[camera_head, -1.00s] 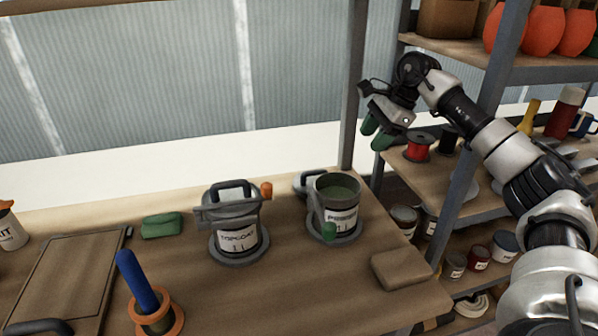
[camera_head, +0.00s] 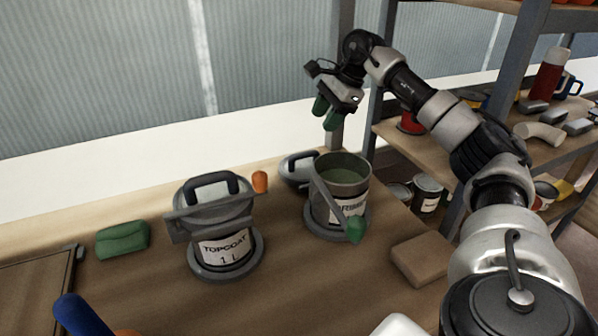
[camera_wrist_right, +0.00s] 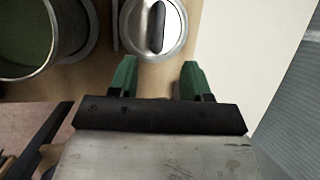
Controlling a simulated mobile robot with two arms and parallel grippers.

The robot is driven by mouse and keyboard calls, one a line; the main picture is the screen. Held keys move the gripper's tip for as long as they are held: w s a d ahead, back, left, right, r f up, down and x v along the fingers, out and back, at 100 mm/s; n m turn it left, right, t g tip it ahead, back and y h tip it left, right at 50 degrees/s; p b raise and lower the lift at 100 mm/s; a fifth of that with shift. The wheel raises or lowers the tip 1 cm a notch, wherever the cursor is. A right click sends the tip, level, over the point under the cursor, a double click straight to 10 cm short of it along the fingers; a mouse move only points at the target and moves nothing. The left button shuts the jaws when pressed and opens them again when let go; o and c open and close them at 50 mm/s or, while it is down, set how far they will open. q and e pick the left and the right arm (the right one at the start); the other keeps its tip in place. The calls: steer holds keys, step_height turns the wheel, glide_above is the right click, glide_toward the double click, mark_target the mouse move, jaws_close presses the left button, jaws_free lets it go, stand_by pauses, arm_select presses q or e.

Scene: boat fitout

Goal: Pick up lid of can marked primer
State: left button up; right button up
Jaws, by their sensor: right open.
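The primer can (camera_head: 341,208) stands open on the bench, green inside, with a grey strip and green tip hanging on its front. Its label is partly covered. A round metal lid with a dark handle (camera_head: 297,170) lies behind it to the left, partly hidden by the can. In the right wrist view the lid (camera_wrist_right: 177,38) is just beyond the fingertips, and the can (camera_wrist_right: 38,62) is at left. My right gripper (camera_head: 326,117) is open and empty, above and behind the can and lid. My left gripper is not in view.
The topcoat can (camera_head: 222,247), with a handled lid on top, stands left of the primer can. A green pouch (camera_head: 122,240) lies farther left. A tan block (camera_head: 424,260) lies at the bench's right. Shelving with cans (camera_head: 428,190) stands at right.

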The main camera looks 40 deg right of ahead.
mark_target(307, 152)
steer(key=b+x, duration=0.1)
steer(key=x, duration=0.5)
steer(key=shift+f, duration=0.1)
steer(key=b+x, duration=0.1)
steer(key=x, duration=0.4)
steer(key=shift+f, duration=0.35)
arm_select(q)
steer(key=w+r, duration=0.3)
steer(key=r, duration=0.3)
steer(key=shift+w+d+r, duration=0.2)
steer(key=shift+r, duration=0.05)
arm_select(e)
jaws_close()
